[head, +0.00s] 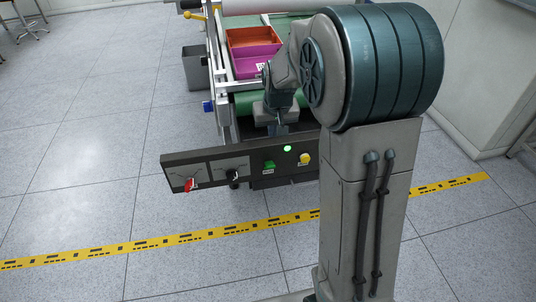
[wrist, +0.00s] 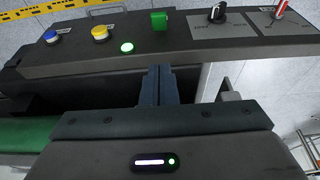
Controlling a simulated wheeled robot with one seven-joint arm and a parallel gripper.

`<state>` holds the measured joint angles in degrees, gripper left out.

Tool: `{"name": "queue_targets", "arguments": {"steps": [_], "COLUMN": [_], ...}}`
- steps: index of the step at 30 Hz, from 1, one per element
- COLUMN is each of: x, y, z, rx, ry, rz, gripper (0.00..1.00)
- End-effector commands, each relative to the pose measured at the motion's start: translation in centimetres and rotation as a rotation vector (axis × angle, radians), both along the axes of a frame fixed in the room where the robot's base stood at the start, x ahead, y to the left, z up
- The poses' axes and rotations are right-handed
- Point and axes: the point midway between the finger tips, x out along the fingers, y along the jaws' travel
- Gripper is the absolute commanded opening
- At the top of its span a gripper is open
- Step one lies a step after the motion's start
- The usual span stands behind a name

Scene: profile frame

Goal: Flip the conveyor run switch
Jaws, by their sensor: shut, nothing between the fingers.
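The dark control panel (head: 215,165) stands at the conveyor's near end. It carries a red-handled rotary switch (head: 190,184), a black knob (head: 233,176), a green block-shaped control (head: 269,165), a lit green lamp (head: 287,148) and a yellow button (head: 304,159). In the wrist view the green control (wrist: 158,20) lies just beyond my fingertips, with a blue button (wrist: 52,37) at far left. My gripper (wrist: 160,70) is shut and empty, apparently apart from the controls.
The conveyor's green belt (head: 243,104) runs behind the panel. An orange tray (head: 252,38) and a magenta tray (head: 250,65) sit on it. A grey bin (head: 194,70) stands at its left.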

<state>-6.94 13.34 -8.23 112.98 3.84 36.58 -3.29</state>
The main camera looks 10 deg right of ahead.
Motion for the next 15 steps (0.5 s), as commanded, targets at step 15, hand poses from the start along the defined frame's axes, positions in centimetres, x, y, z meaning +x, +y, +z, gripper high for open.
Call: {"name": "queue_targets", "arguments": {"steps": [15], "x": [0.94], "y": [0.13], "z": [-0.97], "rx": [-0.004], "ry": [-0.004], "rz": [0.004], "gripper": [0.0]}}
